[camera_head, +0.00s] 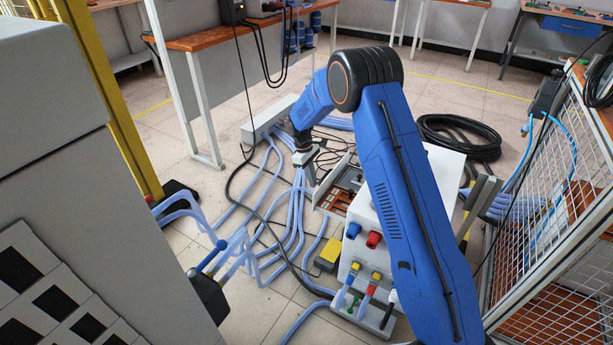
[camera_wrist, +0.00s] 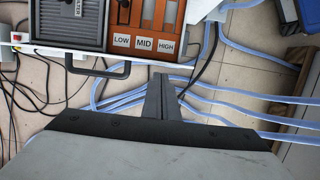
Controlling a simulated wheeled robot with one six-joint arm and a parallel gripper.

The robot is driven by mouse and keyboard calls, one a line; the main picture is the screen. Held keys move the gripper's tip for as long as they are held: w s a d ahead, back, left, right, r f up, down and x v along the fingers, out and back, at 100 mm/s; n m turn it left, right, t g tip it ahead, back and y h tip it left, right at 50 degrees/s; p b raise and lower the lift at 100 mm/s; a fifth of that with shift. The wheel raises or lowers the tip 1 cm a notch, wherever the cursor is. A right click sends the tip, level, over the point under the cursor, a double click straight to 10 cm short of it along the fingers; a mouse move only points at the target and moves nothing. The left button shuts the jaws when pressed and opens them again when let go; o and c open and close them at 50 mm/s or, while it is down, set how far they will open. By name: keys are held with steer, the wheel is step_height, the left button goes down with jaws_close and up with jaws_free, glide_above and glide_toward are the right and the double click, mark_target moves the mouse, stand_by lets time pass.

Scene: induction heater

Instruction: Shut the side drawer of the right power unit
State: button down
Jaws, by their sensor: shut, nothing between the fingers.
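The right power unit (camera_head: 440,165) is a white box on the floor, partly hidden behind my blue arm. Its side drawer (camera_head: 322,200) stands open on the left side, with orange-brown and grey parts inside. In the wrist view the drawer front (camera_wrist: 150,61) is a pale strip with a dark handle (camera_wrist: 98,72); LOW, MID and HIGH labels show behind it. My gripper (camera_head: 312,180) is shut and empty, just outside the drawer front. In the wrist view its fingertips (camera_wrist: 160,76) are right of the handle, close to the front; whether they touch it I cannot tell.
Several light-blue hoses (camera_head: 290,215) and black cables run over the floor beside the drawer. A yellow box (camera_head: 328,255) lies near the unit. A coiled black hose (camera_head: 462,135) lies behind it, and a mesh fence (camera_head: 545,200) stands at the right. A grey cabinet (camera_head: 60,180) fills the left.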

steer(key=shift+s+d, duration=0.25)
steer(key=shift+d, duration=0.05)
steer(key=shift+d, duration=0.1)
steer(key=s+d, duration=0.8)
steer(key=d, duration=0.3)
